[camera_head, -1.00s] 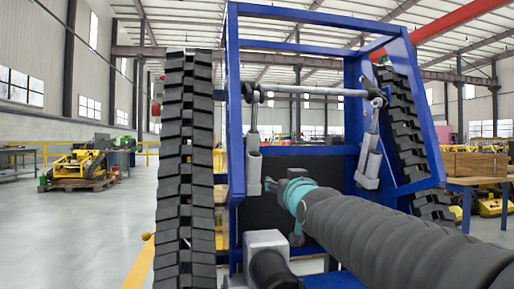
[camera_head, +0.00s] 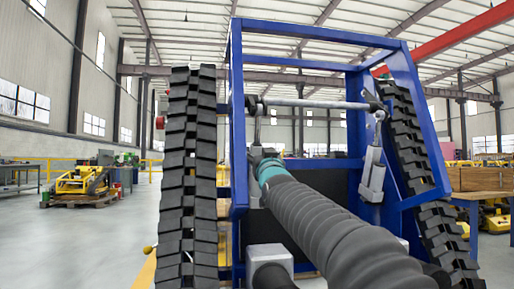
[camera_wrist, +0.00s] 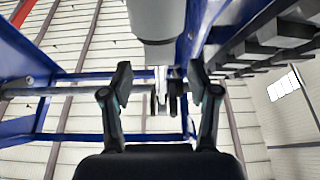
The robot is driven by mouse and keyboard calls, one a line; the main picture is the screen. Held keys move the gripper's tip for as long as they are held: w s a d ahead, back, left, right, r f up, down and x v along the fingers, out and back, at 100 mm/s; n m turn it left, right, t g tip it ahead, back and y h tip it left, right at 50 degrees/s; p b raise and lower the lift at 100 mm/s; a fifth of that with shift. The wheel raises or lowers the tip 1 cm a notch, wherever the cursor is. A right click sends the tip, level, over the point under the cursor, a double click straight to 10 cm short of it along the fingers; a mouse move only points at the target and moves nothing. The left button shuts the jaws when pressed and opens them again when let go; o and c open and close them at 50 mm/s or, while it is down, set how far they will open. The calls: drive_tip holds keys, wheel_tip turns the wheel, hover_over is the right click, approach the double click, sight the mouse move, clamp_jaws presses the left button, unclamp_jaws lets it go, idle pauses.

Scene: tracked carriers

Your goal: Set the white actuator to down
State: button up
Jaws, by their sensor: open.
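Two pale grey-white actuators hang from the cross bar (camera_head: 320,104) of the blue frame (camera_head: 236,110). The right actuator (camera_head: 372,178) is tilted, its body low and its rod reaching up to the bar. The left one is mostly hidden behind my gripper (camera_head: 262,156) in the head view; part of its rod (camera_head: 258,130) shows above. In the wrist view a pale actuator body (camera_wrist: 157,20) lies beyond my open gripper (camera_wrist: 158,82), its thin rod (camera_wrist: 160,78) between the two fingers. I cannot tell whether the fingers touch it.
A black track (camera_head: 190,180) stands upright on the left, and another track (camera_head: 420,160) leans on the right of the frame. A wooden table (camera_head: 485,185) is at the right.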

sight(258, 149)
drive_tip(key=shift+p+x, duration=0.85)
drive_tip(key=shift+x, duration=2.2)
clamp_jaws()
